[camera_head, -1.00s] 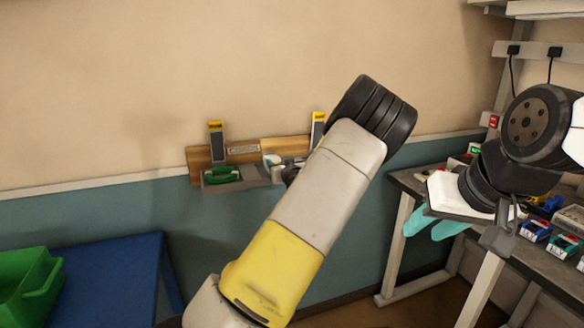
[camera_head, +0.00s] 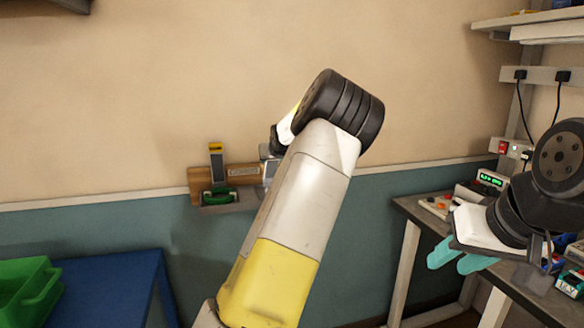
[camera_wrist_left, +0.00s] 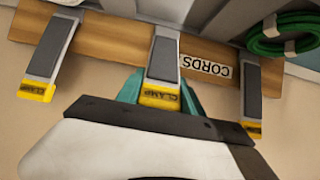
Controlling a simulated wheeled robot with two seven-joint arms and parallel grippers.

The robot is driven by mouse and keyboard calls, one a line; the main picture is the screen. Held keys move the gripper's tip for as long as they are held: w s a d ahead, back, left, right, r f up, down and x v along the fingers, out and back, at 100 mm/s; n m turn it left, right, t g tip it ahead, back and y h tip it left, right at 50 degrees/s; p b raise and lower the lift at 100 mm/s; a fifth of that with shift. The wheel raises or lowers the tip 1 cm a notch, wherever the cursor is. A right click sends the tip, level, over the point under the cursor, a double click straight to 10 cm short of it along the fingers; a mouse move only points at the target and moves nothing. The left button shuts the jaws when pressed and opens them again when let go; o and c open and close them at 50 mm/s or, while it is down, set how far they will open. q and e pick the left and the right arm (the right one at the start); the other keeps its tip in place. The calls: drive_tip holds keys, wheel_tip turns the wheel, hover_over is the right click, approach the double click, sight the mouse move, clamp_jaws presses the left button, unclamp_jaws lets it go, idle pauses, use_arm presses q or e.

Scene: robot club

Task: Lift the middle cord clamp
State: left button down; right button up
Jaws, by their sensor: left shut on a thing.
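In the left wrist view a wooden board (camera_wrist_left: 105,36) labelled CORDS carries three grey clamps with yellow ends. The middle clamp (camera_wrist_left: 164,60) has its yellow end between the teal fingers of my left gripper (camera_wrist_left: 161,92), which is shut on it. The left clamp (camera_wrist_left: 52,45) and right clamp (camera_wrist_left: 252,90) stand apart on either side. In the head view one outer clamp (camera_head: 216,163) stands upright on the board (camera_head: 240,172); my left arm hides the gripper and the other clamps. My right gripper (camera_head: 457,258) looks open and empty, with teal fingers apart.
A green cord (camera_head: 219,196) sits in front of the board, near the outer clamp; a green coil (camera_wrist_left: 283,36) also shows in the left wrist view. A blue table (camera_head: 110,285) with a green bin (camera_head: 25,290) stands at left. A workbench (camera_head: 420,220) is at right.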

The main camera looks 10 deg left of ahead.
sight(271, 169)
use_arm(q)
drive_tip(key=shift+w+a+r, duration=0.45)
drive_tip(key=shift+w+r, duration=0.05)
drive_tip(key=shift+w, duration=0.15)
drive_tip(key=shift+w+a+r, duration=0.15)
drive_tip(key=shift+w+a, duration=0.15)
drive_tip(key=shift+w, duration=0.3)
drive_tip(key=shift+s+f, duration=0.1)
drive_tip(key=shift+f, duration=0.25)
drive_tip(key=c, duration=1)
unclamp_jaws()
drive_tip(key=shift+o, duration=1.2)
drive_tip(key=shift+r, duration=0.15)
drive_tip(key=shift+v, duration=3.85)
